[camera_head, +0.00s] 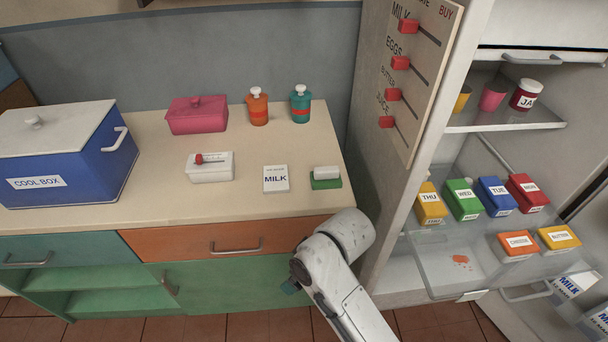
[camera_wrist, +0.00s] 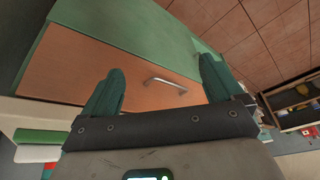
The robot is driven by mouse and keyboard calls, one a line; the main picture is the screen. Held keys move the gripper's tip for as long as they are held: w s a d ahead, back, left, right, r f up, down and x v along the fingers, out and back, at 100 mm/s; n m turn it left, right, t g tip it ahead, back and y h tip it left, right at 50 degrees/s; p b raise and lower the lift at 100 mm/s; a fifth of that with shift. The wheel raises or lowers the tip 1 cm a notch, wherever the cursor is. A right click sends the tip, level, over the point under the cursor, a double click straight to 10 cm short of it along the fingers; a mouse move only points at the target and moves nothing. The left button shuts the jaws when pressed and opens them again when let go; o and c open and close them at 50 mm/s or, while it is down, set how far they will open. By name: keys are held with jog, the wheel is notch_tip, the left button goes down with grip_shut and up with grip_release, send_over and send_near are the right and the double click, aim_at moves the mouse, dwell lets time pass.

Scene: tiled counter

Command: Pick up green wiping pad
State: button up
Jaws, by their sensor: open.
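The green wiping pad (camera_head: 326,184) lies on the counter near its front right corner, with a white block-shaped part (camera_head: 326,172) on top. It also shows at the left edge of the wrist view (camera_wrist: 38,137). My gripper (camera_wrist: 160,85) is open and empty in the wrist view, its two dark green fingers spread in front of the orange drawer. The fingers are mostly hidden there.
Left of the pad are a MILK card (camera_head: 276,179) and a white box with a red knob (camera_head: 210,167). Two bottles (camera_head: 258,108) and a pink box (camera_head: 197,116) stand behind. A blue cool box (camera_head: 70,165) fills the left. The open fridge (camera_head: 505,117) stands right.

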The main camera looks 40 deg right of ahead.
jog(key=w+r+n, duration=0.3)
jog(key=w+r, duration=0.1)
jog(key=w, duration=0.6)
notch_tip(320, 180, up, 10)
jog(key=n+g+h, duration=0.2)
jog(key=n+g, duration=0.2)
jog(key=n, duration=0.1)
send_over(324, 169)
jog(key=shift+w+d+f, duration=0.1)
jog(key=shift+w+f, duration=0.1)
jog(key=shift+w, duration=0.25)
jog(key=shift+d+f, duration=0.1)
jog(key=shift+f, duration=0.1)
notch_tip(324, 169, down, 5)
jog(key=f, duration=0.2)
jog(key=s+f+p, duration=0.1)
jog(key=f, duration=0.1)
jog(key=shift+w+f, duration=0.1)
jog(key=shift+f, duration=0.5)
